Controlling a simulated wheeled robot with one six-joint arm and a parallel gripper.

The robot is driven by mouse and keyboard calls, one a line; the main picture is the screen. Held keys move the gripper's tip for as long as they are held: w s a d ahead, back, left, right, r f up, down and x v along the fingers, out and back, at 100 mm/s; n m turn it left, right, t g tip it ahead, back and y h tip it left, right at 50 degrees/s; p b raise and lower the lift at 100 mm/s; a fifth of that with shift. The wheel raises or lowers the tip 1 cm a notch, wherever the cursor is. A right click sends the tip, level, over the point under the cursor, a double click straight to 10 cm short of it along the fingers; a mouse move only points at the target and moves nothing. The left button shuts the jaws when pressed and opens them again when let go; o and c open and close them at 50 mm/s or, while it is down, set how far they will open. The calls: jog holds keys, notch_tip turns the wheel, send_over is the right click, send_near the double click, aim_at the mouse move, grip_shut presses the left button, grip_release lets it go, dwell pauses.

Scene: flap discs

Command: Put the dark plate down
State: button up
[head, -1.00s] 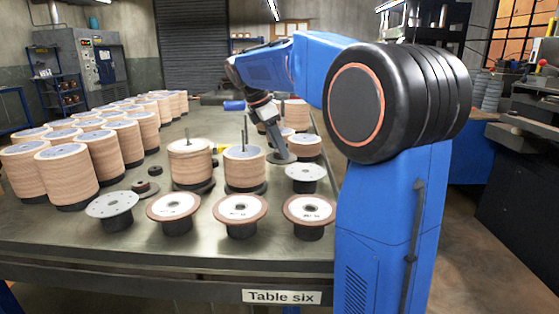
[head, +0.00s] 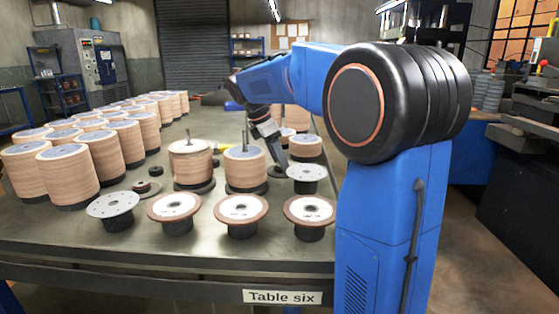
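My gripper (head: 282,163) points down at the table behind the front stack of tan discs (head: 245,168) and left of a silver plate on a dark stand (head: 306,173). A dark plate (head: 274,171) shows low at my fingertips, at about table height. Its left part is hidden by the stack. The fingers are too small to tell whether they still grip the plate or stand open, and I cannot tell whether the plate rests fully on the table.
Another tan stack on a rod (head: 190,163) stands to the left, and many more stacks (head: 68,175) fill the left side. Several stands with discs or plates (head: 240,210) line the front. Small dark pieces (head: 148,187) lie at mid-left. A short stack (head: 305,148) stands behind the silver plate.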

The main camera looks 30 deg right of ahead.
jog(key=v, duration=1.2)
jog(key=shift+r, duration=0.2)
jog(key=shift+d, duration=0.1)
